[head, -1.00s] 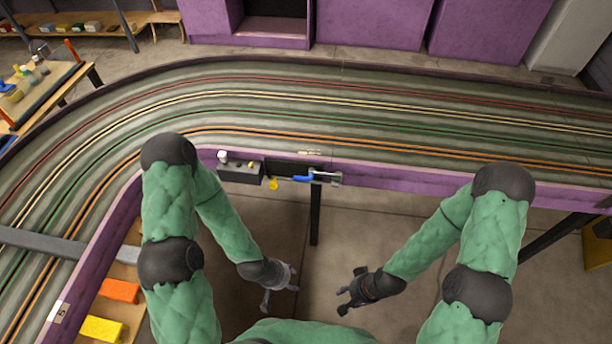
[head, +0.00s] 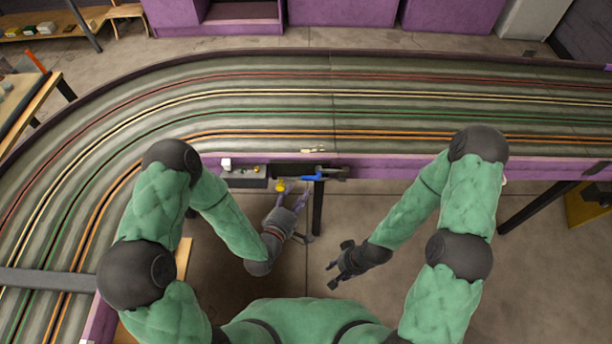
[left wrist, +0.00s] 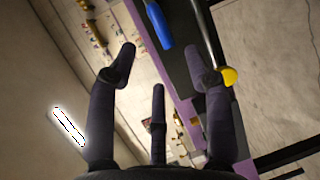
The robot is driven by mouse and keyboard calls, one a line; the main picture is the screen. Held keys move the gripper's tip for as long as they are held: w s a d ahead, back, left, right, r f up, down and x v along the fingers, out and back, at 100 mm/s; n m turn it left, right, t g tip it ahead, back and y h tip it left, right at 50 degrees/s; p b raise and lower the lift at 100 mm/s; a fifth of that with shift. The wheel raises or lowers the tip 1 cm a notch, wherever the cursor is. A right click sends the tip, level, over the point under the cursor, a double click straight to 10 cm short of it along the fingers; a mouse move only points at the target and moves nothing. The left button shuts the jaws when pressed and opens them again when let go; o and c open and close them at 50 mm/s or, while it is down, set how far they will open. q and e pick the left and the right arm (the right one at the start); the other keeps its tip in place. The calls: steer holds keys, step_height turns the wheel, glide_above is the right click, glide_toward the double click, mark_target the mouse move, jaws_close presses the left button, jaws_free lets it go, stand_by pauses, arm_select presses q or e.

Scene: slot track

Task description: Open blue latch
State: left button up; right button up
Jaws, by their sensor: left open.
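The blue latch (head: 312,177) sits on the near face of the purple track wall, on a dark plate, in the head view. Its blue handle (left wrist: 158,24) is at the top of the left wrist view, ahead of the fingers. My left gripper (head: 294,197) is open and empty just below the latch, apart from it; its spread fingers (left wrist: 160,62) also show in the left wrist view. A yellow knob (head: 281,187) is left of the latch and close to the left fingers. My right gripper (head: 340,270) hangs low, fingers spread and empty, away from the wall.
A grey box (head: 245,177) with a white knob is on the wall left of the latch. A dark table leg (head: 319,210) stands below the latch. The curved slot track (head: 420,110) lies behind the purple wall. The floor between the arms is clear.

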mark_target(307, 179)
arm_select(q)
steer(key=b+x, duration=0.1)
steer(key=x, duration=0.8)
steer(key=shift+f+b, duration=0.1)
steer(key=shift+b, duration=0.25)
